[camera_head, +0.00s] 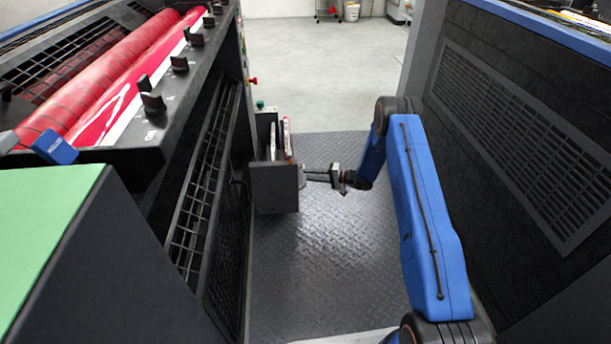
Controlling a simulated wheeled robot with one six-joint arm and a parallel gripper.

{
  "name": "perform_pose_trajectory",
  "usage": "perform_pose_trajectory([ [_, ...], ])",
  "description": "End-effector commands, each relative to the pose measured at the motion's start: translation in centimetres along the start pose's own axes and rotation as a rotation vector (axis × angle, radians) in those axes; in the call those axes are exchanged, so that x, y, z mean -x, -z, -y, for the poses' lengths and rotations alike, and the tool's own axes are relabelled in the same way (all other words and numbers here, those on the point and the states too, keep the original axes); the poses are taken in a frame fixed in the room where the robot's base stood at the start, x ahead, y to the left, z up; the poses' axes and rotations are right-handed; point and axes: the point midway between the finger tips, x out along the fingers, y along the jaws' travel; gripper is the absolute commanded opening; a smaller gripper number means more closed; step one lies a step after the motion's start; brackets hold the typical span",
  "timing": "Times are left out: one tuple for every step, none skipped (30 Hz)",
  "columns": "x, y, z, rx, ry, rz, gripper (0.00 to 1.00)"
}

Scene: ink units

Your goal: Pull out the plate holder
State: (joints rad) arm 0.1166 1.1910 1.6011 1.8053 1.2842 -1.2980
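The plate holder (273,188) is a dark grey open-topped box on the right side of the left machine, sticking out over the walkway. Several thin upright pieces, whitish with a little red, stand inside it. A small grey handle shows at its right face. My gripper (306,175) reaches in from the right, its thin dark fingers pointing left at this handle. The fingertips are at or very close to the handle. They are too small to tell whether they are closed on it.
The left machine (205,190) has mesh guards, black knobs and red rollers. Another dark machine (520,130) with a vent grille walls the right side. Between them, the diamond-plate walkway (330,250) is clear. Open concrete floor (330,75) lies beyond.

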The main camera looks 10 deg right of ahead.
Motion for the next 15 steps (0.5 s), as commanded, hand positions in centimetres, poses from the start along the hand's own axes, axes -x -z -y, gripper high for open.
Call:
perform_pose_trajectory([
  [1.2,0.2,0.1,0.0,0.0,-0.003,0.3],
  [1.8,0.1,0.1,0.0,0.0,-0.003,0.3],
  [2.6,0.1,0.1,-0.001,0.001,-0.002,0.3],
  [3.2,0.1,0.1,-0.001,0.001,-0.003,0.3],
  [3.8,0.2,0.1,-0.001,0.001,-0.003,0.3],
  [4.6,0.1,0.1,-0.001,0.001,-0.002,0.3],
  [5.2,0.1,0.0,-0.001,0.0,-0.002,0.3],
  [5.8,0.1,0.0,-0.002,0.0,-0.003,0.3],
  [6.7,0.1,0.0,-0.002,0.0,-0.003,0.3],
  [7.2,0.1,0.0,-0.001,0.0,-0.003,0.3],
  [7.8,0.1,0.0,-0.001,0.0,-0.002,0.3],
  [8.6,0.1,0.1,0.0,0.001,-0.003,0.3],
  [9.2,0.2,0.1,0.0,0.001,-0.003,0.3],
  [9.7,0.1,0.1,0.0,0.001,-0.002,0.3],
  [10.4,0.1,0.1,0.0,0.001,-0.002,0.3],
])
